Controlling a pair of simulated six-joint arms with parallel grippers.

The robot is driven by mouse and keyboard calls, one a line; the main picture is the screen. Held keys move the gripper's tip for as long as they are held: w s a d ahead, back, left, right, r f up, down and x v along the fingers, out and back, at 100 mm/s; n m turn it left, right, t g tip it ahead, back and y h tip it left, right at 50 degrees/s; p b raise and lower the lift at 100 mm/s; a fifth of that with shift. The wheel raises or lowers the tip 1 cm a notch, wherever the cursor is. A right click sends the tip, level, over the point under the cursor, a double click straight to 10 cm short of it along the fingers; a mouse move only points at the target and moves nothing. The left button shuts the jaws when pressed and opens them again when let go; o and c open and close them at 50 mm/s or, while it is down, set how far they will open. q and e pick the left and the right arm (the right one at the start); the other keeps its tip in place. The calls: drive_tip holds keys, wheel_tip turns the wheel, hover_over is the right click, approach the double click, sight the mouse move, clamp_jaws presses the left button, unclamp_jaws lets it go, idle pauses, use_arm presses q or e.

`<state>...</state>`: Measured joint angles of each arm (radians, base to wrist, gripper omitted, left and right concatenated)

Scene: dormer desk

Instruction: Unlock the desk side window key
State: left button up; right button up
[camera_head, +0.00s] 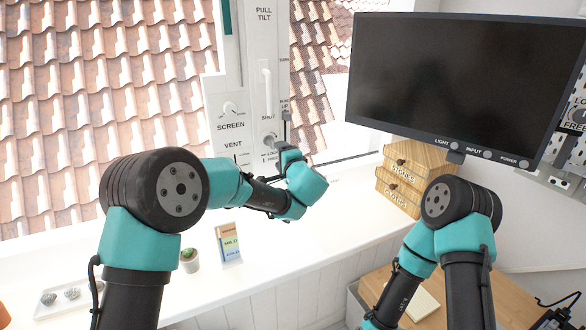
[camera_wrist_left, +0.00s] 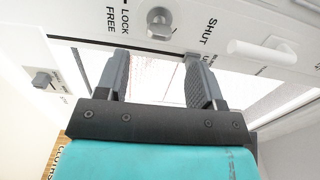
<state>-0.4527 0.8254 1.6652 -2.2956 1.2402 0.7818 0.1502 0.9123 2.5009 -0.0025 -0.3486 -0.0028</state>
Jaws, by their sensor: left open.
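The window's side panel (camera_head: 247,85) is white, with printed words such as SCREEN, VENT and SHUT. A round silver key lock (camera_wrist_left: 159,22) shows at the top of the left wrist view, beside the words LOCK and FREE. It also shows in the head view (camera_head: 269,140), partly beside my left gripper. Whether a key sits in it, and how it is turned, I cannot tell. My left gripper (camera_wrist_left: 156,68) is open and empty, its fingers apart just below the lock. In the head view the left gripper (camera_head: 286,128) is at the panel's lower right. My right gripper is out of view.
A white handle (camera_wrist_left: 262,52) is right of the lock. A dark monitor (camera_head: 465,80) and wooden drawers (camera_head: 410,175) stand to the right. A small cactus (camera_head: 190,260) and a coloured card (camera_head: 229,243) are on the white sill (camera_head: 330,215).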

use_arm(q)
drive_tip(key=v, duration=0.8)
drive_tip(key=shift+s, duration=0.2)
